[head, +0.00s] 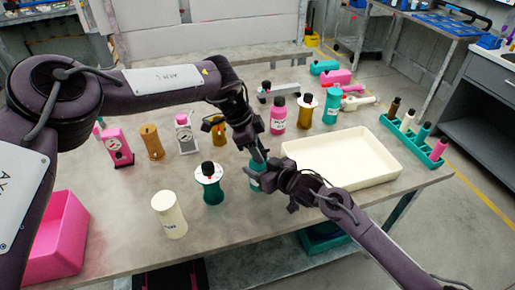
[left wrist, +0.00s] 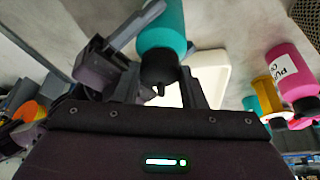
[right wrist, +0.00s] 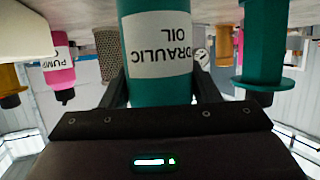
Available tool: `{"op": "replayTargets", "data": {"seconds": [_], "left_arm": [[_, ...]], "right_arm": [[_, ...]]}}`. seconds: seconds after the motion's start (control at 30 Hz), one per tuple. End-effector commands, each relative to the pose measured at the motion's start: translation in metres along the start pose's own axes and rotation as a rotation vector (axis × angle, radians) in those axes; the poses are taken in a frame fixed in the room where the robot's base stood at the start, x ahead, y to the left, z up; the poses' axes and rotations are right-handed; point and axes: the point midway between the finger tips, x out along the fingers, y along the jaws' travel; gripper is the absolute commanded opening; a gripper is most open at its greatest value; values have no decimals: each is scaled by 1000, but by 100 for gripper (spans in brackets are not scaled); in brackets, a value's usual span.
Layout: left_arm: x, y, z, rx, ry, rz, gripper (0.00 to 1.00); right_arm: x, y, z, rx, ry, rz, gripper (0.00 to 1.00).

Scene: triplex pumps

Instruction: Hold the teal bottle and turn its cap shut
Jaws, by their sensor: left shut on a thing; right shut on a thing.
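The teal bottle (head: 256,183) stands upright on the table, left of the white tray, partly hidden by my grippers. Its label reads HYDRAULIC OIL in the right wrist view (right wrist: 155,25). Its black cap (left wrist: 158,66) shows in the left wrist view, between the left fingers. My left gripper (head: 258,160) comes down from above and is shut on the cap. My right gripper (head: 270,178) reaches in from the right and is shut on the bottle's body, one finger on each side in the right wrist view. The cap is mostly hidden in the head view.
A teal flanged pump (head: 210,188) and a cream canister (head: 169,216) stand to the left. The white tray (head: 372,187) lies close on the right, empty. A pink bottle (head: 278,118) and several pumps stand behind. A pink bin (head: 62,250) is at the left.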

Motion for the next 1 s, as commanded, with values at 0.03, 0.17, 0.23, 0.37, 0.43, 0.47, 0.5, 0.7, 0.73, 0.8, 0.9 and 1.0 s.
{"op": "replayTargets", "data": {"seconds": [0.03, 0.17, 0.23, 0.37, 0.43, 0.47, 0.5, 0.7, 0.73, 0.8, 0.9, 1.0], "left_arm": [[0, -1, 1, 20, -1, 8, 14], [0, -2, 1, 101, -2, 41, 14], [0, -2, 0, 153, -2, 62, 14], [1, -3, 1, 248, -3, 101, 14], [1, -3, 0, 298, -3, 122, 14], [1, -3, 0, 318, -3, 129, 14], [1, -4, 0, 344, -3, 140, 14], [1, -4, 1, 453, -2, 184, 14], [1, -4, 1, 466, -1, 189, 14], [1, -4, 0, 492, -1, 200, 14], [1, -5, 1, 519, -1, 211, 14], [0, -5, 1, 537, -2, 218, 14]], "right_arm": [[0, 0, 0, -1, -1, 0, 23], [0, 0, 0, -2, -1, 0, 23], [0, 0, 0, -2, -1, 0, 23], [0, 0, 0, -2, -1, 0, 23], [0, 0, 0, -2, -1, 0, 23], [0, 0, 0, -2, -1, 0, 23], [0, 0, 0, -2, -1, 0, 23], [0, 0, 0, -1, -1, 0, 23], [0, 0, 0, -1, -1, 0, 23], [0, 0, 0, -1, 0, 0, 23], [0, 0, 0, -1, 0, 0, 23], [0, 0, 0, -1, 0, 0, 23]]}}
